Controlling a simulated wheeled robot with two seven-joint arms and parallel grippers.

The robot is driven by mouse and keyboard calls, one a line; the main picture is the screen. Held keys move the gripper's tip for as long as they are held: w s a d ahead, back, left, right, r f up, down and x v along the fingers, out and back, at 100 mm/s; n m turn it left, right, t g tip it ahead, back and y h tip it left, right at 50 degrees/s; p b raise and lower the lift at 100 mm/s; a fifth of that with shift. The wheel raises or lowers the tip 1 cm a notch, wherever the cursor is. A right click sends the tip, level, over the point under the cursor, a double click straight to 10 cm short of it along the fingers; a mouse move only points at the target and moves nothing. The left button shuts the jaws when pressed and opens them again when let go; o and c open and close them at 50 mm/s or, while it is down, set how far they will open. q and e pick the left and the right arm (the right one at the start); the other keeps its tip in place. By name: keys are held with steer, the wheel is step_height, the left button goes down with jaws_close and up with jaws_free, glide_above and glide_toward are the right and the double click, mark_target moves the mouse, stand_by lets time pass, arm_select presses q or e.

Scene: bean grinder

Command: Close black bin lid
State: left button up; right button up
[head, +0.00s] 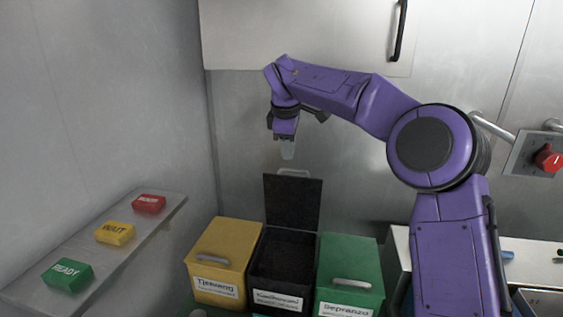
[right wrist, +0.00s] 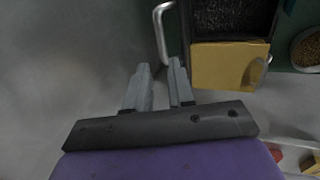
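The black bin (head: 283,262) stands between the yellow and green bins in the head view. Its lid (head: 292,200) stands upright at the back, open, with a pale metal handle (head: 293,173) on its top edge. The dark inside shows. My right gripper (head: 288,153) points down just above the handle, apart from it. In the right wrist view its two grey fingers (right wrist: 158,63) stand apart with nothing between them, and the handle (right wrist: 162,32) is beyond the fingertips. My left gripper is in neither view.
The yellow bin (head: 224,252) and green bin (head: 347,265) have shut lids with handles. A shelf (head: 155,230) with red, yellow and green blocks is at the left. A metal wall is behind the bins. A counter (head: 400,240) is at the right.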

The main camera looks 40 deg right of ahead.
mark_target(288, 169)
steer(key=f, duration=0.1)
steer(key=s+d+f, duration=0.1)
steer(key=s+f+p, duration=0.1)
steer(key=shift+d+f, duration=0.15)
steer(key=shift+d, duration=0.1)
steer(key=w+f, duration=0.1)
steer(key=w, duration=0.1)
steer(key=w+f, duration=0.1)
steer(key=shift+w+f, duration=0.35)
steer(key=shift+f, duration=0.05)
steer(key=shift+s+r, duration=0.45)
steer(key=shift+s, duration=0.35)
jaws_close()
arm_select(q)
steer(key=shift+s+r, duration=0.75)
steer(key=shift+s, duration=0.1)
arm_select(e)
steer(key=shift+w+d+f, duration=0.1)
steer(key=shift+w+f, duration=0.05)
